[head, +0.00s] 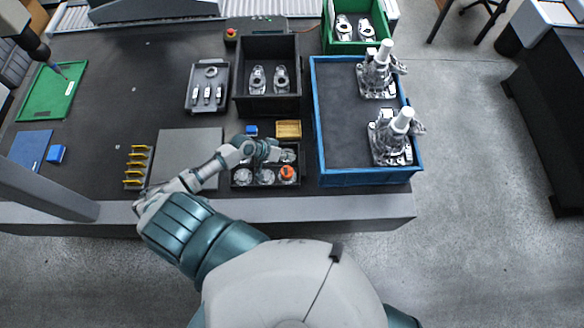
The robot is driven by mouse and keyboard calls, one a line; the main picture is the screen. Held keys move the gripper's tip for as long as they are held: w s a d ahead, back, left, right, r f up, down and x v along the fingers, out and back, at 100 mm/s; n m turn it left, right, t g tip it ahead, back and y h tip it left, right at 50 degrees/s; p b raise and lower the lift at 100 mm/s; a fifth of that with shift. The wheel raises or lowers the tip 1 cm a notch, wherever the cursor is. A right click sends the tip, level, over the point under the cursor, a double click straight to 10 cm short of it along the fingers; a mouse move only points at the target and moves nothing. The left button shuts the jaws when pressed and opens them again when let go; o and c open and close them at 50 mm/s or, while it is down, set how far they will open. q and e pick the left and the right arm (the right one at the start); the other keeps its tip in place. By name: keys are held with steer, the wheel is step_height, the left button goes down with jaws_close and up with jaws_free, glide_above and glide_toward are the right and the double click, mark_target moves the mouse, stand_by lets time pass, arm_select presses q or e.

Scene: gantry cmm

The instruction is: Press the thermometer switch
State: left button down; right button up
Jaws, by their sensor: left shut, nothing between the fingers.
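I cannot pick out a thermometer or its switch for certain in the head view. A small blue block (251,130) sits on the dark table (110,100), just behind my left gripper (272,152). An orange-yellow block (288,130) lies to the right of it. My left gripper is shut and empty, over the back part of a black compartment tray (240,182). It hides part of this tray. The tray holds several round metallic parts and one with an orange-red top (287,173). My right gripper is out of the picture.
A blue crate (368,178) with two white-topped metal devices stands right of the tray. A black bin (268,103), a grey tray (193,96) and a green crate (345,47) are farther back. A grey plate (185,150) and yellow hooks (137,165) are left.

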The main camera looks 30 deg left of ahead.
arm_select(q)
steer(key=shift+f, duration=0.1)
steer(key=b, duration=0.7)
glide_above(289, 170)
step_height(289, 170, down, 8)
steer(key=shift+s+r, duration=0.1)
steer(key=shift+r, duration=0.1)
steer(key=shift+f+b, duration=0.55)
steer(key=shift+f, duration=0.05)
steer(key=shift+f, duration=0.15)
stand_by(0.3)
steer(key=shift+f, duration=0.2)
steer(key=shift+f+b, duration=0.35)
stand_by(0.6)
stand_by(0.4)
steer(key=shift+r+p, duration=0.8)
steer(key=shift+p, duration=0.05)
